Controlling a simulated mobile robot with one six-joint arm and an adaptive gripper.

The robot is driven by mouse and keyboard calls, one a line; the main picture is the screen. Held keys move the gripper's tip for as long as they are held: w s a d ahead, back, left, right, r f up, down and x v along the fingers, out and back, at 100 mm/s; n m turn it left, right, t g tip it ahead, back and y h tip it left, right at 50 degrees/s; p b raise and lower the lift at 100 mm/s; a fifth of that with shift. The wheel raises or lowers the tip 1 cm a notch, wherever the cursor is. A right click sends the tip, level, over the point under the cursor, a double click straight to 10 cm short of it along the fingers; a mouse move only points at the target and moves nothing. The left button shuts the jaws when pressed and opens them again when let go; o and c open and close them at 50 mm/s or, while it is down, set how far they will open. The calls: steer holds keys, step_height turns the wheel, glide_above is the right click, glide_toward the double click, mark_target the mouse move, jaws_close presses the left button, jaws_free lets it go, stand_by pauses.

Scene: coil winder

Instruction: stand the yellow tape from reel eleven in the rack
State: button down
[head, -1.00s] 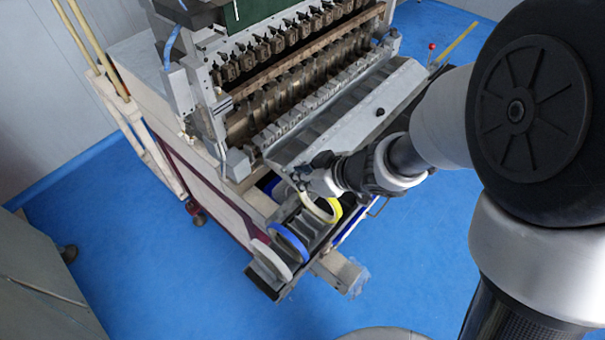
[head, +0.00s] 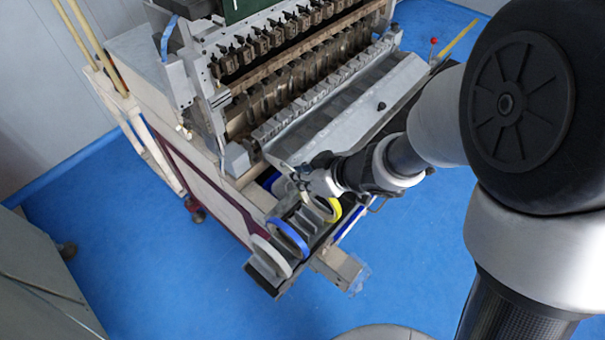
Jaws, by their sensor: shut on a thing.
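The yellow tape (head: 335,210) is a ring at the far part of the rack's row, its yellow side showing on the right. The rack (head: 262,272) is a dark tray with grey dividers, fixed low on the machine's front. My gripper (head: 303,177) is shut on the upper part of the yellow tape. The tape is between grey dividers, roughly upright. Its lower edge is hidden, so I cannot tell whether it touches the rack's floor.
A blue tape (head: 290,238) and a white tape (head: 271,257) stand in the nearer part of the rack. The coil winder (head: 345,110) with its sloped metal cover rises behind. Blue floor (head: 180,285) lies open in front and to the left.

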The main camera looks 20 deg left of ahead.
steer(key=shift+f+b, duration=0.85)
steer(key=shift+f, duration=0.4)
steer(key=c, duration=1.9)
jaws_free()
steer(key=shift+p+v, duration=3)
steer(key=shift+v, duration=0.25)
steer(key=shift+o, duration=0.6)
steer(key=shift+a+r, duration=0.15)
steer(key=shift+a, duration=0.05)
steer(key=o, duration=0.5)
steer(key=shift+c, duration=0.2)
